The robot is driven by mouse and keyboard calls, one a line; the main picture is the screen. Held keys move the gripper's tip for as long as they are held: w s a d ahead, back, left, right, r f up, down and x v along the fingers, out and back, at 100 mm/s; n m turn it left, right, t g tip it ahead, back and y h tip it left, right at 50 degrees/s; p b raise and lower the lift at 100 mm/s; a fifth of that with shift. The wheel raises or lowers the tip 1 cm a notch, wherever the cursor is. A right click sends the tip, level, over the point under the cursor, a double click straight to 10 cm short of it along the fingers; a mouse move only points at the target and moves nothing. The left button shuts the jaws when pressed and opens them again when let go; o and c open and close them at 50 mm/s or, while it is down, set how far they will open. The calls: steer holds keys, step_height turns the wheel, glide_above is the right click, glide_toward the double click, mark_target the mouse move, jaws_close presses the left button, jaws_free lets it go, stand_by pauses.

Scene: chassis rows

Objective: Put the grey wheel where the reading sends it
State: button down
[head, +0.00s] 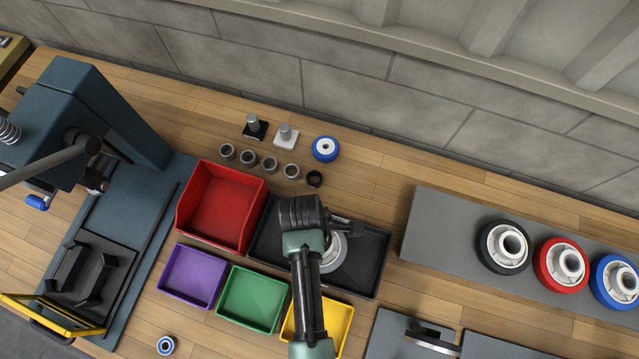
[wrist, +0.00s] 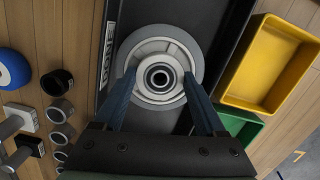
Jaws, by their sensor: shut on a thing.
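The grey wheel (head: 335,252), with a pale hub, lies in the black tray (head: 370,272) at the middle of the bench; my arm partly covers it in the head view. In the wrist view the grey wheel (wrist: 160,41) is seen from above, with a dark ring around its bore. My gripper (wrist: 160,76) has its two blue fingers on opposite sides of the hub and is shut on the wheel. Whether the wheel is lifted off the tray floor cannot be told. No readable reading shows. Lettering on the tray's rim (wrist: 108,52) is too small to read surely.
Red (head: 217,207), purple (head: 190,277), green (head: 251,300) and yellow (head: 343,320) bins surround the tray's left and front. A dark press-like machine (head: 110,110) stands left. Black, red and blue wheels (head: 614,281) sit on a grey board right. Small rings and posts stand behind.

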steer(key=shift+f, duration=0.15)
jaws_free()
step_height(320, 180, up, 12)
steer(key=a, duration=0.1)
steer(key=w+a+r+m+t+y, duration=0.1)
steer(key=w+r+m+t, duration=0.3)
steer(key=w+r+t, duration=0.75)
steer(key=w+r+m+t, duration=0.1)
steer(key=w+r+m, duration=0.1)
steer(key=w+r, duration=0.5)
steer(key=w+r+m+t, duration=0.15)
steer(key=w+r, duration=0.25)
steer(key=r, duration=0.8)
step_height(320, 180, up, 17)
steer(key=s+d+m+t, duration=0.1)
steer(key=s+m+t, duration=0.1)
steer(key=m+t, duration=0.3)
steer(key=s+r+m+t, duration=0.2)
steer(key=s+r+t, duration=0.2)
steer(key=r, duration=0.5)
steer(key=s+d+r+m+t, duration=0.1)
steer(key=s+r+m+t, duration=0.1)
steer(key=s+r+t, duration=0.2)
steer(key=s+r, duration=0.3)
steer(key=r, duration=0.2)
steer(key=shift+d+r+t, duration=0.15)
steer(key=shift+r+t, duration=0.15)
steer(key=shift+r, duration=0.1)
